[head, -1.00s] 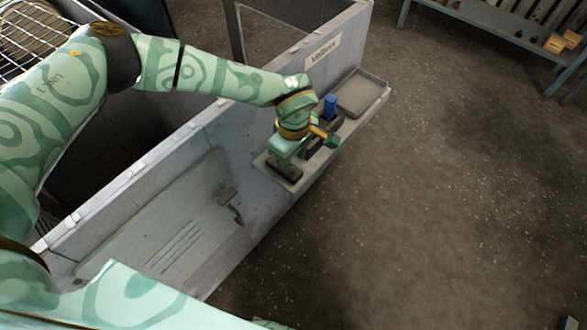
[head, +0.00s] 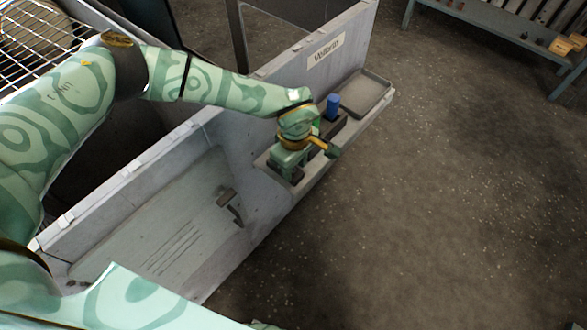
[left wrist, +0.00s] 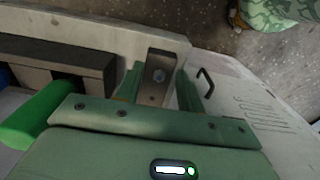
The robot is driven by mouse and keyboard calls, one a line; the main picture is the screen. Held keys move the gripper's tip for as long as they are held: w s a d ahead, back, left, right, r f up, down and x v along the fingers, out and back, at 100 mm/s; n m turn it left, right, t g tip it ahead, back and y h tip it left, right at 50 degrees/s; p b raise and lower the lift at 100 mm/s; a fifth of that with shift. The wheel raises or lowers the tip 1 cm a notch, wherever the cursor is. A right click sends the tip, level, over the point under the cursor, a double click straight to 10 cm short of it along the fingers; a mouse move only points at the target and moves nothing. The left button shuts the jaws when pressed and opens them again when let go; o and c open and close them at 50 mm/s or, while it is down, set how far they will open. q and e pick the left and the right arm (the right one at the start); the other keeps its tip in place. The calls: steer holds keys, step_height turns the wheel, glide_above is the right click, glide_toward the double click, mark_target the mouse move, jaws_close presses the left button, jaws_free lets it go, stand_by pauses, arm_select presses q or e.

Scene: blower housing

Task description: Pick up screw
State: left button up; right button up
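A small blue-grey screw head (left wrist: 158,75) shows in the left wrist view, inside a small open bin (left wrist: 151,56). My left gripper (left wrist: 159,82) is open, with one finger on each side of the bin as seen from the wrist. The screw lies between the fingers in that picture; I see no contact, and its height below the fingertips is hard to judge. In the head view my left gripper (head: 290,165) hangs over the near end of the grey ledge and hides the screw. My right gripper is not in view.
The ledge (head: 312,178) runs along a grey wall labelled in dark letters. A dark block holder (left wrist: 72,68), a green handle (left wrist: 35,118) and a blue object (head: 333,106) stand beside the gripper. A shallow tray (head: 383,82) is farther along. The floor at right is open.

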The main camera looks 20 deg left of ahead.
mark_target(295, 169)
arm_select(q)
steer(key=shift+c, duration=0.4)
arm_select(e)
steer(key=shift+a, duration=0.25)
arm_select(q)
steer(key=c, duration=0.7)
steer(key=shift+c, duration=0.2)
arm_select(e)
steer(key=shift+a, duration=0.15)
